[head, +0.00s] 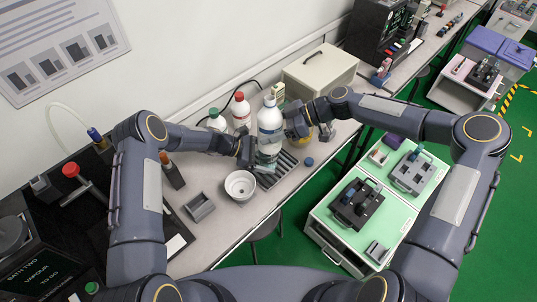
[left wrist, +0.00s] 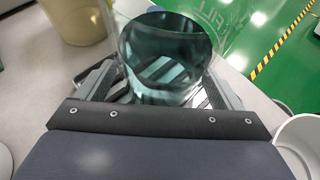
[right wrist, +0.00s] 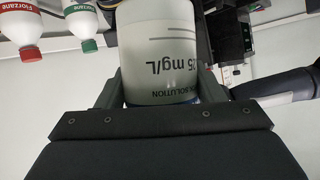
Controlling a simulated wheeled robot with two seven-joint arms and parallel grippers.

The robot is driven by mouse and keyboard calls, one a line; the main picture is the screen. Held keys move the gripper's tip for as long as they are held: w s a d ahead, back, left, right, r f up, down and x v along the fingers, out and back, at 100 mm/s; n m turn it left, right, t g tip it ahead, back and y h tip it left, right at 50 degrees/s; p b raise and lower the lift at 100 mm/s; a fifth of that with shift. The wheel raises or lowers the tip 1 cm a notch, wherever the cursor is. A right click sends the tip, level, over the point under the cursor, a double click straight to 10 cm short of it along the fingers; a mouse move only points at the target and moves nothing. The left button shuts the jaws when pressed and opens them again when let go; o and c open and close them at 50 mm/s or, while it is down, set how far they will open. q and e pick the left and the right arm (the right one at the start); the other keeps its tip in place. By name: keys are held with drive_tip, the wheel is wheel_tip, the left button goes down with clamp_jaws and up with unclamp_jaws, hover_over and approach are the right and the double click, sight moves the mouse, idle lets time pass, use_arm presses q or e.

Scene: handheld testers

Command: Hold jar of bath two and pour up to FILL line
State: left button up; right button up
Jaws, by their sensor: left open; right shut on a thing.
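A clear jar (head: 266,158) stands on the bench at a dark slatted rack. In the left wrist view the jar (left wrist: 165,55) is between my left gripper's fingers (left wrist: 163,88), with FILL lettering on its upper right side. It looks dark teal inside; I cannot tell the liquid level. My left gripper (head: 248,152) is open around the jar. My right gripper (head: 292,122) is shut on a white solution bottle (head: 270,120), which looks upright behind and above the jar in the head view. In the right wrist view its label (right wrist: 165,60) reads "mg/L" and "SOLUTION", upside down.
A red-capped bottle (head: 240,108) and a green-capped bottle (head: 216,121) stand behind. A white bowl (head: 240,185) and a grey tray (head: 200,207) sit on the front of the bench. A beige box (head: 320,72) stands behind my right gripper.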

use_arm(q)
drive_tip(key=v, duration=1.2)
